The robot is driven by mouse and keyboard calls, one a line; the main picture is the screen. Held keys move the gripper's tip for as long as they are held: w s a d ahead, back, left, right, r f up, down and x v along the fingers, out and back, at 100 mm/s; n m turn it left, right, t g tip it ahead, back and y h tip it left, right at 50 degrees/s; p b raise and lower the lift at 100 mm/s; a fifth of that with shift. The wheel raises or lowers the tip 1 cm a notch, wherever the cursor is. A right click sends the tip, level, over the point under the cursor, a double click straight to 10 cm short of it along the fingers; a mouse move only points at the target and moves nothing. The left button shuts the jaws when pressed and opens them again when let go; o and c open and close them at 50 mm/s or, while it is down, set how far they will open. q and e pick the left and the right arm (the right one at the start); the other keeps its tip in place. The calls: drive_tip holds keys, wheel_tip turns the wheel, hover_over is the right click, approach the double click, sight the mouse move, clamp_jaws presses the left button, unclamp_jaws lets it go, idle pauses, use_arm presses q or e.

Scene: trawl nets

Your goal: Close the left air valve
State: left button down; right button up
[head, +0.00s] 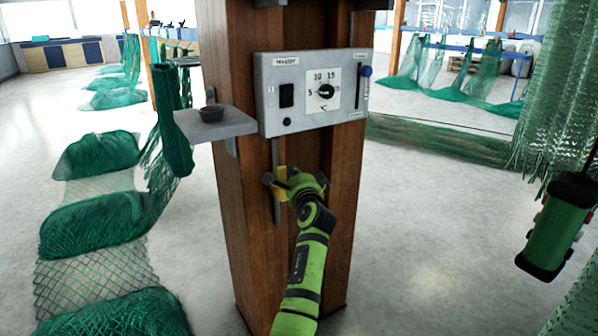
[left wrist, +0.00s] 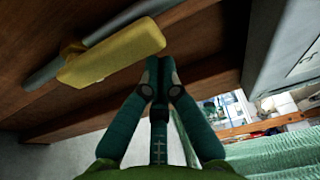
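A yellow valve handle (head: 281,191) sits on a thin grey vertical pipe (head: 276,153) on the wooden post, below the control box. In the left wrist view the long yellow handle (left wrist: 112,50) lies roughly along the pipe (left wrist: 130,18). My left gripper (head: 296,179) is right at the handle in the head view and hides part of it. In the left wrist view its fingertips (left wrist: 158,74) are together with nothing seen between them. The handle is to their left; I cannot tell whether they touch it. My right gripper is not in view.
A grey control box (head: 311,92) with a dial is fixed to the post above my gripper. A small shelf (head: 215,125) with a dark cup juts out left. A green pendant control (head: 557,226) hangs at right. Green nets (head: 93,220) lie on the floor at left.

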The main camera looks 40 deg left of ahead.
use_arm(q)
drive_tip(key=shift+s, duration=0.1)
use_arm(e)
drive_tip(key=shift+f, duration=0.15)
use_arm(q)
drive_tip(key=shift+s+n+b, duration=0.15)
drive_tip(key=shift+n+b, duration=0.25)
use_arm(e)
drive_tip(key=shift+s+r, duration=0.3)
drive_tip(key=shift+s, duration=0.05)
